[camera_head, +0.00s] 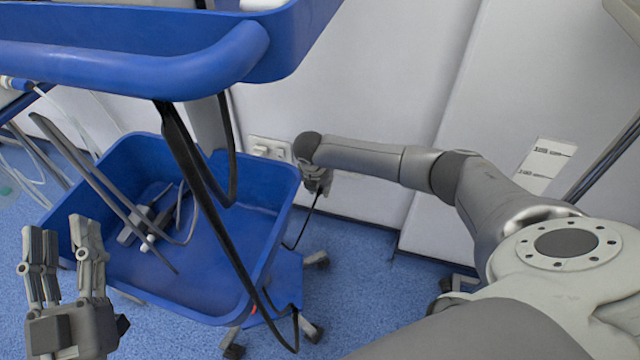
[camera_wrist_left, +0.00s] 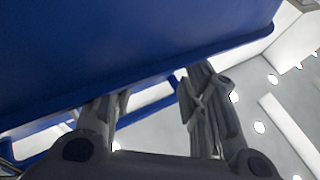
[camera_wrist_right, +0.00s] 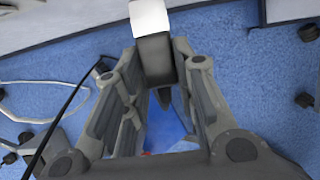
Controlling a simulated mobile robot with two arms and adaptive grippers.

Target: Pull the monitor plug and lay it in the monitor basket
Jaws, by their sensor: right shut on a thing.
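The plug (camera_wrist_right: 155,58) is a dark grey block between the fingers of my right gripper (camera_wrist_right: 160,85), with a white part at its front end. My right gripper (camera_head: 317,185) is shut on it, close to the wall sockets (camera_head: 268,148). I cannot tell whether the plug still touches a socket. A black cable (camera_head: 303,226) hangs below this gripper. The blue basket (camera_head: 278,185), apparently the monitor basket, stands left of it and holds grey cables and a dark object (camera_head: 140,222). My left gripper (camera_head: 67,245) is open and empty at the basket's near left.
A blue tray (camera_head: 150,70) overhangs the basket at the top left, and black cables (camera_head: 200,180) hang from it across the basket. Castors (camera_head: 312,330) stand on the blue floor. The floor right of the basket is mostly clear.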

